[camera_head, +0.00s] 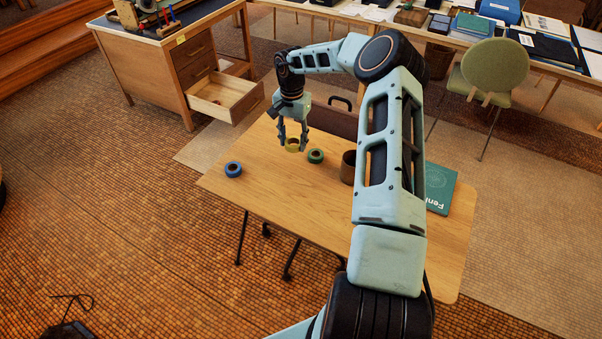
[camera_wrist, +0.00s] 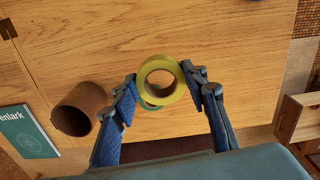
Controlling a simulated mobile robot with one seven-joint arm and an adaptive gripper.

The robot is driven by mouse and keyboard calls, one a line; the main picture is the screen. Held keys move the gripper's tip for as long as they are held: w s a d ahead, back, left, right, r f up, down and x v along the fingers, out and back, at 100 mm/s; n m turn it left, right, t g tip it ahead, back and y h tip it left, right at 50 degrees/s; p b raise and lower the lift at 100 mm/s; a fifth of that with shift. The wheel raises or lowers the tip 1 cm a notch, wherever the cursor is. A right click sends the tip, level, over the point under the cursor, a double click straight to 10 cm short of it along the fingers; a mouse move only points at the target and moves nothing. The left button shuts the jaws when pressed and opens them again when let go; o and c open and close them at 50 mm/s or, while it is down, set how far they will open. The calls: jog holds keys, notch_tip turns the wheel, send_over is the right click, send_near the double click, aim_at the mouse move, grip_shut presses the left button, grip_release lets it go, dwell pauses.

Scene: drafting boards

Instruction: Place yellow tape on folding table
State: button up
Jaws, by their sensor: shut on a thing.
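The yellow tape (camera_head: 292,145) is a roll between the two fingers of my gripper (camera_head: 292,138). In the wrist view the yellow tape (camera_wrist: 147,76) sits between the blue-padded fingertips of my gripper (camera_wrist: 160,82), which are shut on its sides. It partly covers the green tape (camera_wrist: 150,106) behind it and appears held above the wooden folding table (camera_head: 265,185). The exact height over the tabletop is hard to tell. The table's top also fills much of the wrist view (camera_wrist: 220,35).
On the table are the green tape (camera_head: 315,156), the blue tape (camera_head: 233,169), a brown cup (camera_head: 348,167) and a green book (camera_head: 441,188). A brown bag (camera_head: 333,119) stands at the far edge. A desk with an open drawer (camera_head: 226,95) is behind left.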

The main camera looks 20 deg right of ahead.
jog(key=shift+w+d+r+m, duration=0.2)
jog(key=shift+w+d+m, duration=0.45)
jog(key=shift+d, duration=0.3)
jog(key=s+a+f, duration=0.1)
jog(key=s+f, duration=0.3)
jog(key=s, duration=0.5)
send_over(308, 199)
jog(key=w, duration=0.1)
notch_tip(308, 199, down, 5)
jog(key=shift+r+p, duration=0.2)
jog(key=shift+p, duration=0.2)
jog(key=shift+s+f, duration=0.15)
jog(key=shift+f, duration=0.05)
jog(key=f, duration=0.3)
jog(key=shift+s+a, duration=0.1)
jog(key=shift+s, duration=0.3)
jog(key=shift+f, duration=0.45)
